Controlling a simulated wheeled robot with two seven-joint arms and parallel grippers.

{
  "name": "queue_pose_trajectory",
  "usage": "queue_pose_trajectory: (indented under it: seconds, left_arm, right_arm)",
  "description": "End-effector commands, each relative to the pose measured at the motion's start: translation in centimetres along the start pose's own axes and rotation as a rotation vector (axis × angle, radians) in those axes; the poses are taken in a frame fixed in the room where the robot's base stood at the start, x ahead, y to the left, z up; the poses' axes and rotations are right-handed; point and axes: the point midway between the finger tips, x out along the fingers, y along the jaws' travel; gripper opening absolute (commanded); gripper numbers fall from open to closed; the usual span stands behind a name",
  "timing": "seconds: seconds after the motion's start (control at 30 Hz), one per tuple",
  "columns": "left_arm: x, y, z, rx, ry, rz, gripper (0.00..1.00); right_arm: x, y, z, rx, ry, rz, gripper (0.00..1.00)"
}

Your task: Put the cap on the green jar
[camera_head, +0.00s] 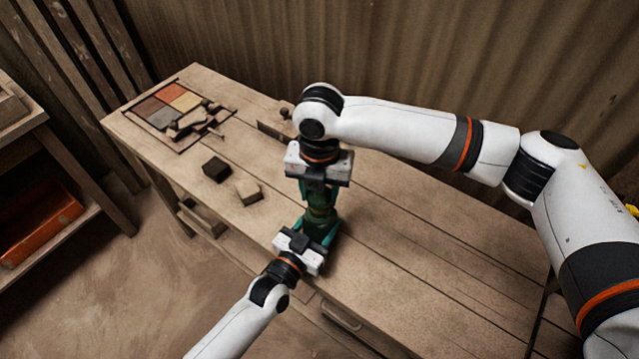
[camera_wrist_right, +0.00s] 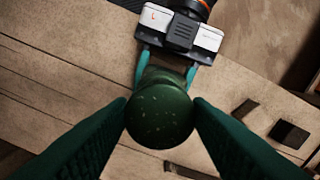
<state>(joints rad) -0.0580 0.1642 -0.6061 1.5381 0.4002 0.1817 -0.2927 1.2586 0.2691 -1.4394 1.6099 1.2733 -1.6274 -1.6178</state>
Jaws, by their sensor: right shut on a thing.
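My right gripper (camera_head: 319,194) points down over the bench, its dark green fingers shut on the cap. The cap is a dark green, speckled round piece (camera_wrist_right: 160,115) between the right fingertips in the right wrist view. The green jar (camera_head: 319,214) is directly below the right gripper and mostly hidden by the grippers in the head view. My left gripper (camera_head: 317,228) comes from the front edge, its teal fingers on both sides of the jar, shut on it. The cap is in line with the jar's top; whether it is seated I cannot tell.
Farther left is a tray of coloured tiles (camera_head: 165,118) with wooden tools. The bench's right side is clear. A corrugated wall stands behind.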

Motion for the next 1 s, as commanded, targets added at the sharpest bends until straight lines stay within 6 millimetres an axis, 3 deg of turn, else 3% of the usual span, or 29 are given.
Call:
queue_pose_trajectory:
  seconds: [0.4, 0.77, 1.0]
  left_arm:
    - [0.0, 0.0, -0.1, 0.001, 0.001, 0.0, 0.14]
    - [0.0, 0.0, -0.1, 0.001, 0.001, 0.0, 0.14]
    - [0.0, 0.0, -0.1, 0.001, 0.001, 0.0, 0.14]
  right_arm:
    - [0.0, 0.0, 0.0, 0.0, 0.0, 0.0, 0.24]
    - [1.6, 0.0, 0.0, 0.0, 0.0, 0.0, 0.24]
    - [1.7, 0.0, 0.0, 0.0, 0.001, 0.0, 0.24]
